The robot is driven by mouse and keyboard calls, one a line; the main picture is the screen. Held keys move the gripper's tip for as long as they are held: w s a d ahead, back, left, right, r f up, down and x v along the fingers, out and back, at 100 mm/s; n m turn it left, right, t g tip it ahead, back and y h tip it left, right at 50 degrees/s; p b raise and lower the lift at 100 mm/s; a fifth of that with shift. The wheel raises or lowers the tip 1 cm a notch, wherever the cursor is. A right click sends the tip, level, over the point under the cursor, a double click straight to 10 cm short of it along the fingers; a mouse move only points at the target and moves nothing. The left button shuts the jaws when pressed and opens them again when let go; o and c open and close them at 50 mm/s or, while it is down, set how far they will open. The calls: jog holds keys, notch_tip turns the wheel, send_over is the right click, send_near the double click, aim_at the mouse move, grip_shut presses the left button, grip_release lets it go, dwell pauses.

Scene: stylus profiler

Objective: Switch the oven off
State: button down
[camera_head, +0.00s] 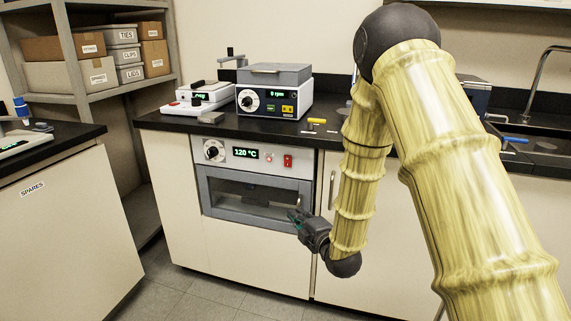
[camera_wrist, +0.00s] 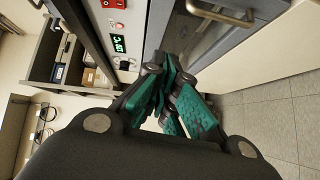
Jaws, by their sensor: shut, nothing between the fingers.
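The oven (camera_head: 256,213) is built into the cabinet below the counter. Its control panel has a dial (camera_head: 213,150), a green display reading 120 °C (camera_head: 245,154), a small round light and a red switch (camera_head: 287,160) at the right. The red switch also shows at the top of the wrist view (camera_wrist: 113,4). The oven's grey-framed window door looks closed. My gripper (camera_head: 294,215) is shut and empty, in front of the door's lower right and below the switch, apart from it. Its green fingers (camera_wrist: 170,98) fill the middle of the wrist view.
A black counter (camera_head: 222,129) above the oven holds instruments, including one with a dial (camera_head: 273,102). A vertical cabinet handle (camera_head: 332,190) stands right of the oven. Shelves (camera_head: 135,95) with boxes are at the left, beside a SPARES cabinet (camera_head: 55,220). The floor (camera_head: 195,292) in front is clear.

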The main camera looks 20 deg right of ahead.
notch_tip(320, 180, up, 8)
jog(key=w+n+t, duration=0.1)
jog(key=w+n, duration=0.1)
jog(key=shift+d+r+t+y+p, duration=0.2)
jog(key=shift+d+t+y+p, duration=0.1)
jog(key=shift+p, duration=0.1)
jog(key=shift+w+a, duration=0.1)
jog(key=b, duration=0.2)
send_near(286, 165)
jog(key=w+a+r, duration=0.3)
jog(key=w+a, duration=0.1)
jog(key=shift+w+d+f, duration=0.1)
jog(key=shift+w+d, duration=0.3)
jog(key=shift+w, duration=0.45)
